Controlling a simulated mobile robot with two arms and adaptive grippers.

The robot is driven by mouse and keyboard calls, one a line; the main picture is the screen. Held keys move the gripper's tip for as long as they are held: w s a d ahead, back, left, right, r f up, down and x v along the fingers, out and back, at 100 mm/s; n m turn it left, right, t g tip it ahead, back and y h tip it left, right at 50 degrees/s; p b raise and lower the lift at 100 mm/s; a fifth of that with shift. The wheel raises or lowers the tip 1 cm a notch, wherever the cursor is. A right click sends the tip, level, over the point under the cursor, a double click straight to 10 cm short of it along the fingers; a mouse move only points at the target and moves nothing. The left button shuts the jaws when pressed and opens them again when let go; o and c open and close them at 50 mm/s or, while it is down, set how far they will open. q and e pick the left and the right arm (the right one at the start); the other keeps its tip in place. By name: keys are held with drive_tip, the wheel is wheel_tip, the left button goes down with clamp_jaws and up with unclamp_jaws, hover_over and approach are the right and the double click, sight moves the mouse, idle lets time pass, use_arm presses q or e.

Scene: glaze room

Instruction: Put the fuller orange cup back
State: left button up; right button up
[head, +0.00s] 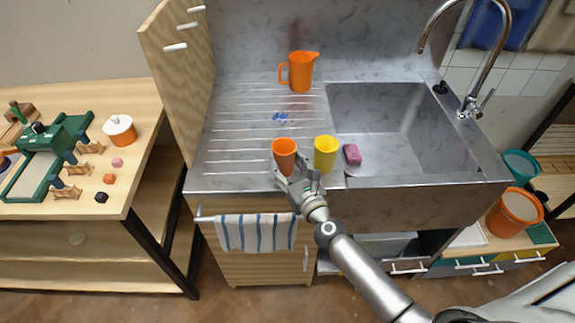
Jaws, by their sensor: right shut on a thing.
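An orange cup (284,153) stands upright at the front of the steel drainboard, left of the sink. My right gripper (294,176) reaches it from the front and is shut on it, low on its side. I cannot tell whether the cup touches the steel or is held just above it. How full it is cannot be made out. A yellow cup (326,153) stands close to its right. No second orange cup shows; an orange jug (301,71) stands at the back of the drainboard. My left gripper is not in view.
A pink sponge (352,154) lies right of the yellow cup, beside the sink basin (385,125). A blue item (280,117) lies on the ribbed drainboard (237,127), which is otherwise mostly clear. A striped towel (256,232) hangs below. A wooden table (130,185) with toys stands left.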

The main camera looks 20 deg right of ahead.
drive_tip(key=o, duration=1.1)
drive_tip(key=shift+f, duration=0.1)
drive_tip(key=s, duration=0.3)
drive_tip(key=s+d+b, duration=0.1)
drive_tip(key=s, duration=0.6)
drive_tip(key=shift+s+d+b, duration=0.15)
drive_tip(key=shift+s+b, duration=0.25)
drive_tip(key=shift+s+r, duration=0.2)
drive_tip(key=shift+s, duration=0.4)
